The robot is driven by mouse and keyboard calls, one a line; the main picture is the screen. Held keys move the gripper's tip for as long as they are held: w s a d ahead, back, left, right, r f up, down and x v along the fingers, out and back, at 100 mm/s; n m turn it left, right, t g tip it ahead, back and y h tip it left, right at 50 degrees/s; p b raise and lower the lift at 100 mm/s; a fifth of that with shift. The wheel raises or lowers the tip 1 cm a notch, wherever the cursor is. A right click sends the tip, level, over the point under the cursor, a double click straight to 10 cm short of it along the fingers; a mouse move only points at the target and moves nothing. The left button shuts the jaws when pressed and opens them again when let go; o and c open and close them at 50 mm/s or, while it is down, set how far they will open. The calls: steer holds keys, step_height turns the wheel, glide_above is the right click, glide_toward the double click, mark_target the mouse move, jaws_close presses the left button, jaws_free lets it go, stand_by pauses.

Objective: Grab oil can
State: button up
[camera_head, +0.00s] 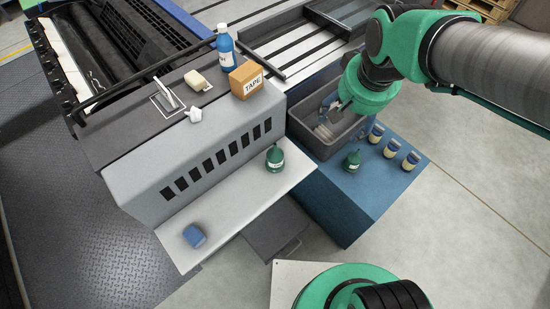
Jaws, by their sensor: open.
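Two green can-like things with narrow tops are in the head view. One green oil can (275,159) stands upright on the pale ledge in front of the grey machine. A smaller-looking green can (353,161) stands on the blue cabinet, beside the grey bin. My gripper (328,112) points down over the grey bin, to the right of the can on the ledge and above the one on the cabinet. It is open and touches neither can. My arm comes in from the upper right and partly hides the gripper.
The grey bin (312,139) on the blue cabinet (370,195) holds things hard to make out. Several jars (391,148) stand right of it. A TAPE box (246,80), blue bottle (226,44) and sponge (197,80) are on the machine. A blue object (194,236) lies on the ledge's left end.

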steer(key=w+a+f+g+p, duration=0.2)
steer(key=w+a+f, duration=0.4)
steer(key=a+f, duration=0.2)
steer(key=g+p, duration=0.1)
glide_above(276, 151)
steer(key=shift+h, duration=0.3)
steer(key=f, duration=1.1)
steer(key=shift+w, duration=0.25)
steer(key=shift+a+f, duration=0.15)
steer(key=shift+f, duration=0.05)
steer(key=shift+f+b, duration=0.75)
steer(key=shift+f, duration=3.55)
steer(key=shift+f, duration=0.1)
steer(key=shift+w+f+b, duration=0.15)
steer(key=shift+f+b, duration=0.8)
steer(key=shift+f, duration=1.55)
